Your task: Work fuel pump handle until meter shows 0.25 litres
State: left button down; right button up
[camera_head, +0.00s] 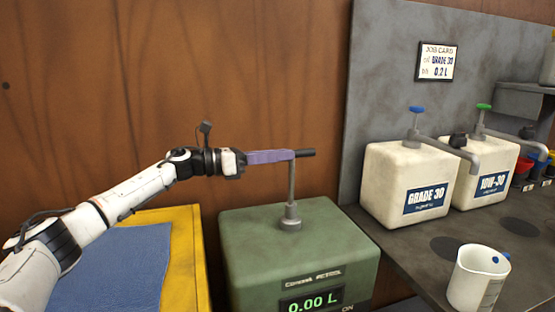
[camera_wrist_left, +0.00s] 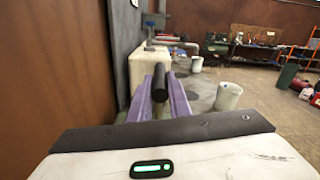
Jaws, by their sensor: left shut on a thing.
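The green fuel pump (camera_head: 290,240) stands in the middle of the head view. Its meter (camera_head: 311,300) reads 0.00 L. A grey post rises from its top to a dark horizontal handle (camera_head: 306,153). My left gripper (camera_head: 292,155) reaches in from the left, with long purple fingers closed along the handle. In the left wrist view the handle (camera_wrist_left: 160,88) lies between the two purple fingers (camera_wrist_left: 160,95), its dark end showing. My right gripper is in neither view.
White GRADE 30 (camera_head: 408,185) and 10W-30 (camera_head: 487,178) containers with pumps stand on the grey bench at right, near a white jug (camera_head: 477,278). A job card (camera_head: 437,61) hangs behind. A blue cloth (camera_head: 115,268) lies on a yellow surface (camera_head: 186,262) at left.

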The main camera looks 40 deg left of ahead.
pick_arm(q)
jog(key=shift+a+r, duration=0.15)
jog(key=shift+r, duration=0.35)
jog(key=c, duration=1.8)
grip_release()
jog(key=shift+o, duration=0.8)
jog(key=shift+f, duration=0.2)
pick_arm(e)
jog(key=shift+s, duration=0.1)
